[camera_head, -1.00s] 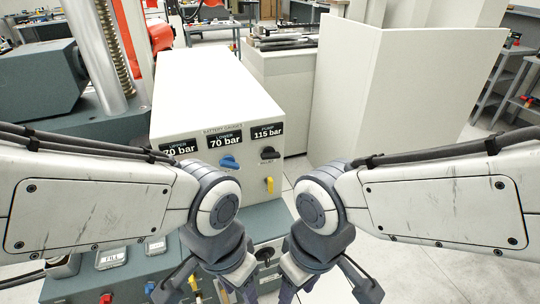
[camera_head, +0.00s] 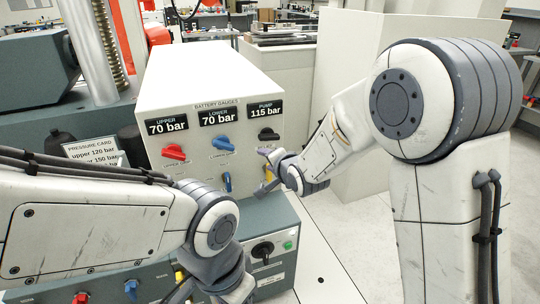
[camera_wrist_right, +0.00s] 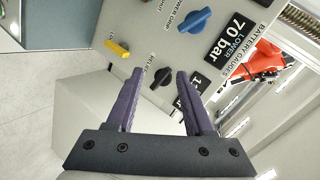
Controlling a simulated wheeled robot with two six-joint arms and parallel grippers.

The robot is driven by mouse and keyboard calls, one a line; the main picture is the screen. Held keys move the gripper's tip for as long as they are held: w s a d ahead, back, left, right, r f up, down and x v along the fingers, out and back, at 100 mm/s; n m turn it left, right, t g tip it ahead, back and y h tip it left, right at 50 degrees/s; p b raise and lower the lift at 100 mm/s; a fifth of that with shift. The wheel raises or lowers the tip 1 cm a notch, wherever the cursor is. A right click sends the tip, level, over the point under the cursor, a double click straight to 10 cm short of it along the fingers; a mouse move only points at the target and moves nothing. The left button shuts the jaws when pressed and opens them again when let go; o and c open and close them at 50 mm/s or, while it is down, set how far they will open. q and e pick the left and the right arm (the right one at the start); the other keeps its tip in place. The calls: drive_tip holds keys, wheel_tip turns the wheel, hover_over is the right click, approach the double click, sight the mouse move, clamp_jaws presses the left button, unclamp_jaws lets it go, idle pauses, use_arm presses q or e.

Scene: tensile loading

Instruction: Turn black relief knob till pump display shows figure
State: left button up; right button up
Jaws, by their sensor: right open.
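The black relief knob (camera_head: 268,134) is on the front of the white gauge box, below the pump display (camera_head: 265,108), which reads 115 bar. My right gripper (camera_head: 266,168) is open and empty in front of the panel, a little below the knob in the head view. In the right wrist view the knob (camera_wrist_right: 161,80) appears between the purple fingertips (camera_wrist_right: 160,74), ahead of them; contact is not visible. A finger partly hides the pump display there. My left gripper (camera_head: 217,286) is at the bottom of the head view, its fingertips not clearly seen.
The upper and lower displays read 70 bar, above a red knob (camera_head: 173,152) and a blue knob (camera_head: 223,143). A yellow lever (camera_wrist_right: 117,48) is near the black knob. A pressure card (camera_head: 92,150) stands left. A lower grey unit (camera_head: 281,245) has another black knob.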

sight(270, 139)
drive_tip(key=w+d+f+m+t+y+b, duration=0.1)
drive_tip(key=w+d+f+m+t+b, duration=0.35)
drive_tip(key=w+m, duration=0.35)
use_arm(q)
wheel_tip(270, 139, down, 6)
drive_tip(key=shift+f, duration=0.2)
use_arm(e)
drive_tip(key=shift+n+t, duration=0.35)
drive_tip(key=shift+n, duration=0.35)
drive_tip(key=x, duration=1)
drive_tip(key=shift+w+r, duration=0.1)
drive_tip(key=shift+w, duration=0.15)
clamp_jaws()
